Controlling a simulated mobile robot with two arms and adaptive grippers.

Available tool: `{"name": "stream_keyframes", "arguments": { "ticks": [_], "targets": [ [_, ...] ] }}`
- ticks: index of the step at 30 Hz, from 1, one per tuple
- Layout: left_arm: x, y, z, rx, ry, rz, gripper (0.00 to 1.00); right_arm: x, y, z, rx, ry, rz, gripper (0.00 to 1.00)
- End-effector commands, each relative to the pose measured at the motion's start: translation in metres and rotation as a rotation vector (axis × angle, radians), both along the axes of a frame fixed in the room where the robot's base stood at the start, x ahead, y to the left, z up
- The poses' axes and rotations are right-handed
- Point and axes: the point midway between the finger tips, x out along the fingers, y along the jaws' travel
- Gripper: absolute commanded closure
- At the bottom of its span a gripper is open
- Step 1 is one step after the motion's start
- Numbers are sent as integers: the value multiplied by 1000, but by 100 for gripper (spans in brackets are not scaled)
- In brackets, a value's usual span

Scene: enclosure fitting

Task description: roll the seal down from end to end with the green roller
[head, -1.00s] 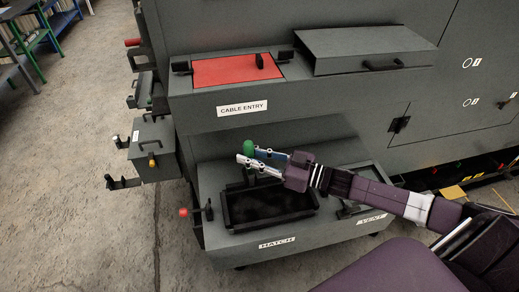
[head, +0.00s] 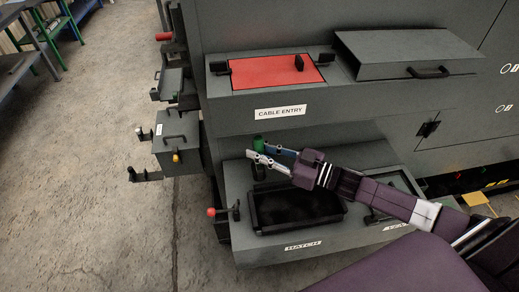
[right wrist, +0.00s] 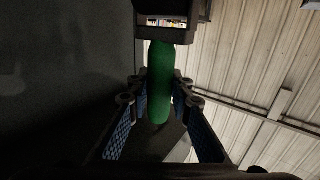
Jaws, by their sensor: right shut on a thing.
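My right gripper (head: 262,155) is shut on the green roller (head: 258,144). Its arm reaches in from the right in the head view. The roller shows in front of the dark cabinet, above the back left of the hatch frame (head: 262,229) in the picture. In the right wrist view the green grip (right wrist: 160,85) stands between the two fingers, with a dark block (right wrist: 166,20) at its upper end. The hatch frame is black with a dark inside on the low grey ledge. I cannot pick out the seal or tell whether the roller touches anything. My left gripper is not in view.
Above the ledge is a red cable entry panel (head: 262,73) with black clamps. A grey cover with a handle (head: 405,55) is to its right. A red knob (head: 211,212) and a side box (head: 177,141) stick out at left. The floor at left is open.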

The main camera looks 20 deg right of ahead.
Motion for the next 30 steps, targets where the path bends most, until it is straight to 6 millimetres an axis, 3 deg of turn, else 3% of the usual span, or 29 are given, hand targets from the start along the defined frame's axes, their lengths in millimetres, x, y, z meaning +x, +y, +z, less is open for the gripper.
{"name": "stream_keyframes", "arguments": {
  "ticks": [4,15,30],
  "targets": [
    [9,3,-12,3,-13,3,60,0,0,-16,1,0,0,100],
    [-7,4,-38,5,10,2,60,0,0,-48,2,-1,0,100],
    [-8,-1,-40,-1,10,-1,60,0,0,-51,2,-1,1,100]
  ]
}}
